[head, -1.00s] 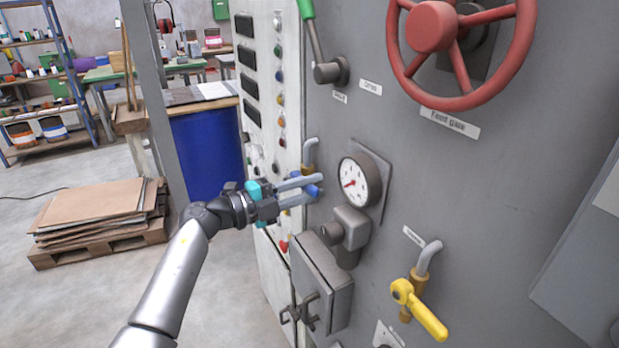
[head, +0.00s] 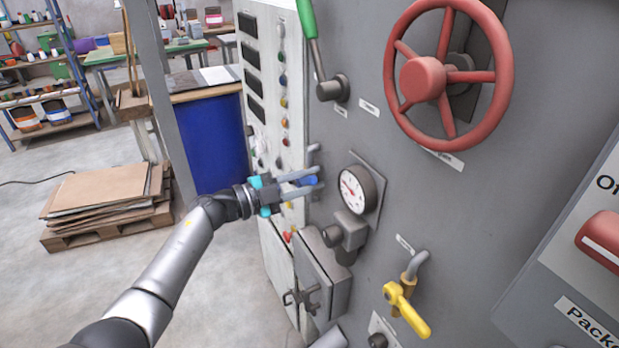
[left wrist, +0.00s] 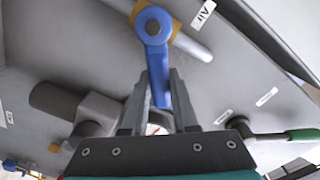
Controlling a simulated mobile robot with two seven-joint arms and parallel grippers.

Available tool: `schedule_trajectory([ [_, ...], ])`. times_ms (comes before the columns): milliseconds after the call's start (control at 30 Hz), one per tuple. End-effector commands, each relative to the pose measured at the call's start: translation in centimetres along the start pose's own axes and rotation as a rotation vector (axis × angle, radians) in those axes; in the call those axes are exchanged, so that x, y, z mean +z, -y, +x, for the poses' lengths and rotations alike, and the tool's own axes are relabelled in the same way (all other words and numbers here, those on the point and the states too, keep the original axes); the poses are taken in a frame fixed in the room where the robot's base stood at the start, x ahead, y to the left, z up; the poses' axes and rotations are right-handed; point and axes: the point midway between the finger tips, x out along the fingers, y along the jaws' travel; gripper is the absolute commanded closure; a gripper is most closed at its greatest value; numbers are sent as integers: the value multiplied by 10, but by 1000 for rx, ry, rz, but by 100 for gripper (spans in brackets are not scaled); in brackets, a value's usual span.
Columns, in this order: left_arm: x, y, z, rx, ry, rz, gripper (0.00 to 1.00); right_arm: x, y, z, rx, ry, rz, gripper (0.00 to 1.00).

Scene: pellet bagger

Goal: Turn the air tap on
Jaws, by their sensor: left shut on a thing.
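The air tap is a blue lever (left wrist: 162,82) on a round blue hub over a brass body and grey pipe, beside a label reading "Air" (left wrist: 202,14) in the left wrist view. The lever points from the hub down between my fingers, at an angle across the pipe. In the head view a bit of its blue handle (head: 308,181) shows between the fingertips. My left gripper (head: 317,179) is shut on this lever, one finger on each side, also in the left wrist view (left wrist: 160,84). My right gripper is not in view.
A pressure gauge (head: 352,190) sits close right of my left gripper. A yellow-handled tap (head: 407,310) is lower right, a red handwheel (head: 424,79) upper right, and a green-handled lever (head: 309,20) above. A button panel (head: 268,70) stands left. Open floor lies left of the machine.

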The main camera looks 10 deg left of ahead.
Motion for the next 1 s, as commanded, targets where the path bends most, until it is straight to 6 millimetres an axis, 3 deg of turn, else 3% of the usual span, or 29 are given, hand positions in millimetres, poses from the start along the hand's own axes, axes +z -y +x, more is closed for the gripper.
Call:
schedule_trajectory([
  [267, 1, 0, 0, 0, 1, -1, 100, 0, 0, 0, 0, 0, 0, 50],
  [300, 1, 0, 0, 1, 1, 0, 70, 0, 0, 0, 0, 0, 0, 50],
  [533, 0, 0, 0, 1, 0, 0, 44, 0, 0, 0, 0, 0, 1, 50],
  [833, 0, 0, -2, 0, 0, 1, 43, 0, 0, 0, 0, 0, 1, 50],
  [1000, 2, -1, -19, 1, 3, 2, 43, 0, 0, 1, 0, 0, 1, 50],
])
